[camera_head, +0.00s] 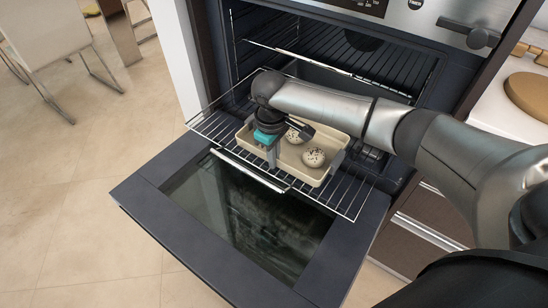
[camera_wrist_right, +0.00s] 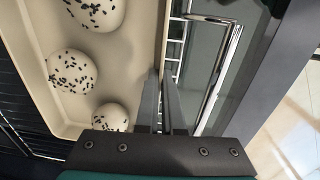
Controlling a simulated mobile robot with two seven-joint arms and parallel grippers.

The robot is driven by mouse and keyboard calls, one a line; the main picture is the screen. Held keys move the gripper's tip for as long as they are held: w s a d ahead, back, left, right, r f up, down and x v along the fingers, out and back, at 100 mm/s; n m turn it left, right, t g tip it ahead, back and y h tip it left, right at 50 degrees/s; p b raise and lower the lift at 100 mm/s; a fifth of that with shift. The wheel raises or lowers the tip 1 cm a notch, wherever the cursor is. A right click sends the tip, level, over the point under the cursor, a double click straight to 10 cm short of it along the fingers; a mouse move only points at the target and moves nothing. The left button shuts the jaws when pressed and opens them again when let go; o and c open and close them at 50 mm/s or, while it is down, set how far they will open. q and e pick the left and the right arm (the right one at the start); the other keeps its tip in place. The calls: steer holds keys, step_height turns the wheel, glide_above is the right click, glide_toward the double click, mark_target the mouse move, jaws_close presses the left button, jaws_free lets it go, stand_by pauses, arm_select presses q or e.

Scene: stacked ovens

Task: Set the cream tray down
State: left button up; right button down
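The cream tray (camera_head: 316,175) is shallow and rectangular and looks level. It is on or just above the pulled-out wire rack (camera_head: 345,203); I cannot tell whether it touches. It holds round white buns with dark specks (camera_head: 313,157); three show in the right wrist view (camera_wrist_right: 72,71). My right gripper (camera_head: 270,155) reaches down at the tray's left side. In the right wrist view, its two fingers (camera_wrist_right: 162,103) are close together, with the tray's side wall (camera_wrist_right: 163,40) between them. My right arm hides part of the tray's far side. My left gripper is not in view.
The oven door (camera_head: 255,215) hangs open below the rack, with a metal bar handle along it. The oven cavity (camera_head: 330,45) behind holds another rack higher up. A counter with a round wooden board (camera_head: 528,95) is at right. Open floor lies at left.

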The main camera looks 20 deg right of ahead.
steer(key=c, duration=1.4)
jaws_free()
steer(key=shift+f, duration=0.1)
steer(key=o, duration=0.4)
steer(key=shift+c, duration=0.2)
